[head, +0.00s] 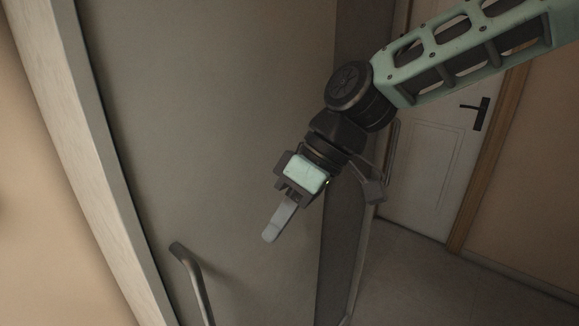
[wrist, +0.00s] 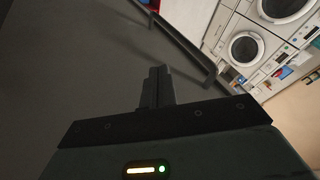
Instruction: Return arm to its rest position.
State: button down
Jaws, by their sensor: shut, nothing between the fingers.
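My gripper (head: 270,231) hangs below my bent arm near the middle of the head view, pointing down and to the left. Its fingers are together with nothing between them. In the wrist view the closed fingers (wrist: 157,86) stand upright at the centre. The gripper is in front of a large grey door panel (head: 215,110), and I cannot tell how far it is from the panel. My arm reaches in from the upper right.
A bar handle (head: 192,280) sits low on the grey panel; a pale frame (head: 75,150) edges it at left. A white door (head: 425,140) with a dark lever handle (head: 475,114) stands behind at right. Bare floor (head: 420,285) shows at lower right. The wrist view shows front-loading machines (wrist: 244,48).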

jog(key=s+d+f+m+t+h, duration=0.1)
jog(key=s+d+f+m+h, duration=0.1)
jog(key=s+d, duration=0.4)
jog(key=s+d+f+m+t+h, duration=0.2)
jog(key=s+d, duration=0.5)
jog(key=d, duration=0.5)
jog(key=shift+s+f+m+h, duration=0.3)
jog(key=shift+f+m+h, duration=0.55)
jog(key=shift+m, duration=0.25)
jog(key=shift+d, duration=0.1)
